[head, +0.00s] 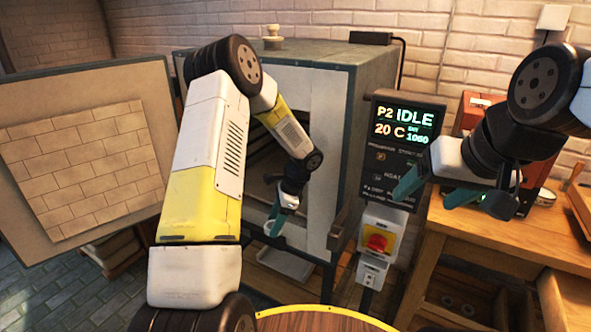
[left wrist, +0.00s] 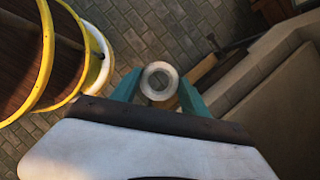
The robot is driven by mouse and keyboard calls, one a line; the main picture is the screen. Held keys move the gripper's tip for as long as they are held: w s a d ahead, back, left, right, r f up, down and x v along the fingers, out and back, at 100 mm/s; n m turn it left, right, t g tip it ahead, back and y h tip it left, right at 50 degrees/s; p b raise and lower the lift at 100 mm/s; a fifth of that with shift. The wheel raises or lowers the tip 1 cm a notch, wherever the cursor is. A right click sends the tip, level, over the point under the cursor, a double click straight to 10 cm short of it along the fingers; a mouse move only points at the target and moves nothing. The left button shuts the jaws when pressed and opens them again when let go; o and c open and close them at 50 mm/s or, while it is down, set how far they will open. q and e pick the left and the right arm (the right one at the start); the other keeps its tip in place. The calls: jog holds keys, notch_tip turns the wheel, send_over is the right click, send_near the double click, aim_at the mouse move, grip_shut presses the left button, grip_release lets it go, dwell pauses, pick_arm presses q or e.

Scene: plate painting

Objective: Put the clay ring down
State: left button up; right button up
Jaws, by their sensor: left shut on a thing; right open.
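The clay ring (left wrist: 159,67) is pale, small and round with an open hole. In the left wrist view it sits between the two teal fingertips of my left gripper (left wrist: 157,88), which is shut on it. In the head view my left gripper (head: 277,217) hangs in front of the open mouth of the kiln (head: 345,55); the ring is too small to make out clearly there. My right gripper (head: 436,190) is open and empty, its teal fingers spread apart in front of the kiln's control panel (head: 404,150).
The kiln door (head: 85,165) stands swung open at the left. A red switch (head: 377,243) is mounted below the panel, which reads IDLE and 20 C. A wooden workbench (head: 500,235) stands at the right. Paved floor (left wrist: 160,25) shows beyond the ring in the left wrist view.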

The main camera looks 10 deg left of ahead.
pick_arm(q)
jog(key=w+d+m+t+h, duration=0.1)
jog(key=w+m, duration=0.3)
jog(key=m, duration=0.8)
jog(key=w+d+m+t+h, duration=0.2)
jog(key=w+m+t+h, duration=0.2)
jog(key=m, duration=0.8)
jog(key=shift+m+t, duration=0.3)
jog(key=shift+m, duration=0.1)
jog(key=shift+w+d+r+m+h, duration=0.1)
jog(key=shift+m+h, duration=0.2)
